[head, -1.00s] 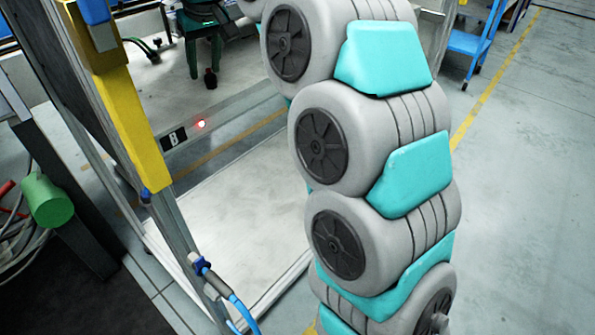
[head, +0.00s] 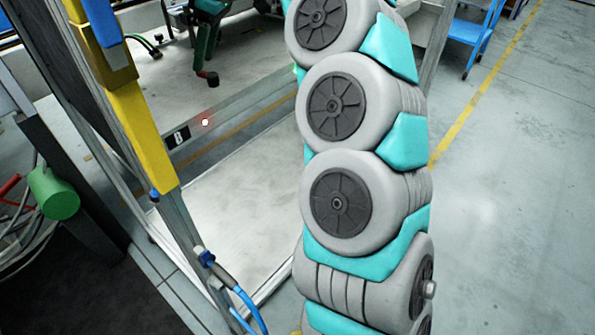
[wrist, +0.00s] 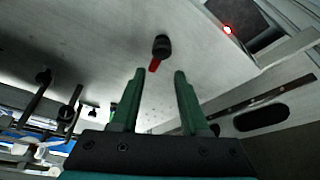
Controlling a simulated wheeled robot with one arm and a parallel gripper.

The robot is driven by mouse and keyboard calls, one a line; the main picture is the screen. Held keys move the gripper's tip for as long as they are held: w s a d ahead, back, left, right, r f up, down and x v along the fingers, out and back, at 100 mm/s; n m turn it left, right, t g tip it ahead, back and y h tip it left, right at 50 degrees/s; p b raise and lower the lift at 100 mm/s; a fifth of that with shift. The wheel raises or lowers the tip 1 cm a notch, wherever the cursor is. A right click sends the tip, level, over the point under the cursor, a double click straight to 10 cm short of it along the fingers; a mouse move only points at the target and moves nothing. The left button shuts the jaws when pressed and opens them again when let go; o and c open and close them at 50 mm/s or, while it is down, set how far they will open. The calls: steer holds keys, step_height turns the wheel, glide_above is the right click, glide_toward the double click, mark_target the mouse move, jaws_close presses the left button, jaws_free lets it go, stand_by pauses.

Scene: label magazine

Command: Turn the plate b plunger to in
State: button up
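A black knob-shaped plunger (wrist: 161,45) with a red pointer shows in the wrist view on a pale plate (wrist: 110,40). It lies just beyond my fingertips, roughly in line with the gap between them. The red pointer is directed down and slightly left in that view. My gripper (wrist: 160,72) has two green fingers spread apart with nothing between them. In the head view a dark knob (head: 212,79) shows close below the green fingers of my gripper (head: 203,66). A "B" label (head: 178,137) is on the rail in front.
A lit red lamp (head: 205,122) is beside the label; it also shows in the wrist view (wrist: 228,30). A yellow-covered frame post (head: 143,135) stands at left, with a blue hose (head: 245,302) near its foot. Other dark fittings (wrist: 66,112) are at left in the wrist view.

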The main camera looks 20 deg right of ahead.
steer(key=shift+v, duration=1.1)
steer(key=shift+s+d, duration=0.15)
steer(key=shift+d, duration=0.2)
steer(key=s+d+b, duration=0.2)
steer(key=s+d, duration=0.3)
steer(key=d, duration=0.5)
steer(key=s+f+m+g+h+p, duration=0.1)
steer(key=s+f+m, duration=0.2)
steer(key=s+f, duration=0.3)
steer(key=s+f+m+g+h+p, duration=0.1)
steer(key=s+f, duration=0.5)
steer(key=s, duration=0.9)
steer(key=shift+s+m+h, duration=0.15)
steer(key=shift+m+h, duration=0.35)
steer(key=shift+m, duration=0.8)
steer(key=shift+f, duration=0.1)
